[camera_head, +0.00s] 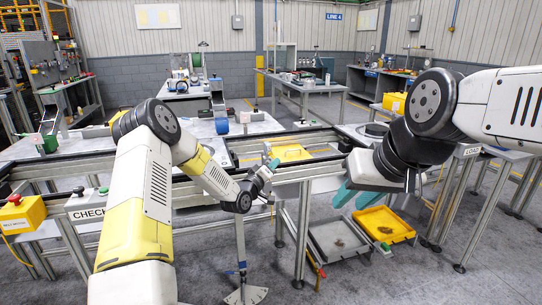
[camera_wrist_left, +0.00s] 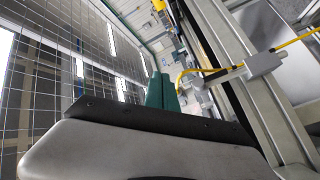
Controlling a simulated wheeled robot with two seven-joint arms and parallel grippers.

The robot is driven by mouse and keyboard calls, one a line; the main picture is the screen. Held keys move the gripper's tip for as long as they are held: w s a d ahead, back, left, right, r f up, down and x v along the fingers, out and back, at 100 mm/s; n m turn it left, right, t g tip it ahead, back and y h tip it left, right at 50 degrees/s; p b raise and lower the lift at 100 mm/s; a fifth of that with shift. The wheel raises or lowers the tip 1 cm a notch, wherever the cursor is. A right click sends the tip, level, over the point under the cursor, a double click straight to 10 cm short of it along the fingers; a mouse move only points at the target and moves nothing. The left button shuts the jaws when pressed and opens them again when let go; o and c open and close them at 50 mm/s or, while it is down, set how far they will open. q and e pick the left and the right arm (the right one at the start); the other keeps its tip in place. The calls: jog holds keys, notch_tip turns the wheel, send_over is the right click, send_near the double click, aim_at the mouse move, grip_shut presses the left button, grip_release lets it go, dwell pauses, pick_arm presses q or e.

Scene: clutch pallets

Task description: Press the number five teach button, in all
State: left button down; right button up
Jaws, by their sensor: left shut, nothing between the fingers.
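My left gripper (camera_head: 270,163) reaches over the conveyor frame at the middle of the head view, its small teal fingertips near the rail. In the left wrist view its teal fingers (camera_wrist_left: 162,93) are together with nothing between them. My right gripper (camera_head: 357,196) hangs right of centre, its two teal fingers apart and empty. The CHECK box (camera_head: 87,206) at the left carries a black button (camera_head: 78,190) and a green button (camera_head: 103,190). I cannot make out a number five on any button.
A yellow box (camera_head: 28,214) with a red button (camera_head: 14,198) stands at the far left. A metal conveyor rail (camera_wrist_left: 235,70) with a grey fitting (camera_wrist_left: 263,64) and yellow cable (camera_wrist_left: 300,39) runs beside my left gripper. A yellow tray (camera_head: 385,224) and a grey tray (camera_head: 338,241) sit low.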

pick_arm(q)
jog(key=shift+w+a, duration=0.25)
jog(key=shift+w, duration=0.45)
jog(key=shift+w+a, duration=0.2)
jog(key=shift+w, duration=0.5)
jog(key=shift+w+a, duration=0.25)
jog(key=shift+w, duration=0.45)
jog(key=shift+w, duration=0.15)
dwell(0.3)
jog(key=shift+w+a, duration=0.1)
jog(key=shift+w, duration=0.15)
jog(key=shift+w+a, duration=0.2)
jog(key=shift+w, duration=0.3)
dwell(0.9)
jog(key=shift+s, duration=0.15)
jog(key=shift+s+d, duration=0.25)
jog(key=shift+s, duration=0.5)
jog(key=shift+s+d, duration=0.25)
jog(key=shift+s, duration=0.55)
jog(key=shift+s+d, duration=0.3)
jog(key=shift+s, duration=0.45)
jog(key=shift+s+d, duration=0.25)
jog(key=shift+s, duration=0.55)
